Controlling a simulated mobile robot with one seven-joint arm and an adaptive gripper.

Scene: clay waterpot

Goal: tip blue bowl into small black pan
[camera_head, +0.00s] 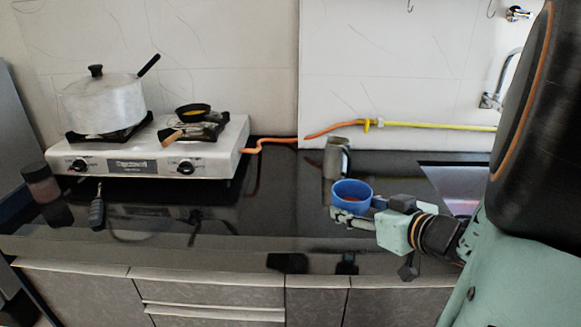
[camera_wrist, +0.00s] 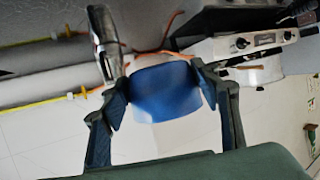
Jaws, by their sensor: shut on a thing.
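The blue bowl (camera_head: 352,196) is held upright in my gripper (camera_head: 362,207) above the dark counter, right of the stove. Something reddish-brown shows inside it in the head view. In the wrist view the blue bowl (camera_wrist: 165,92) sits between the two fingers of my gripper (camera_wrist: 162,90), which are shut on its sides. The small black pan (camera_head: 193,109) sits on the right burner of the stove, with a yellowish inside and a light brown handle pointing to the lower left. My gripper is well to the right of the pan and apart from it.
A white gas stove (camera_head: 150,150) stands at the back left, with a large lidded pot (camera_head: 104,104) on its left burner. A grey metal mug (camera_head: 333,158) stands behind the bowl. An orange hose (camera_head: 270,141) runs along the wall. A sink (camera_head: 452,181) is at right.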

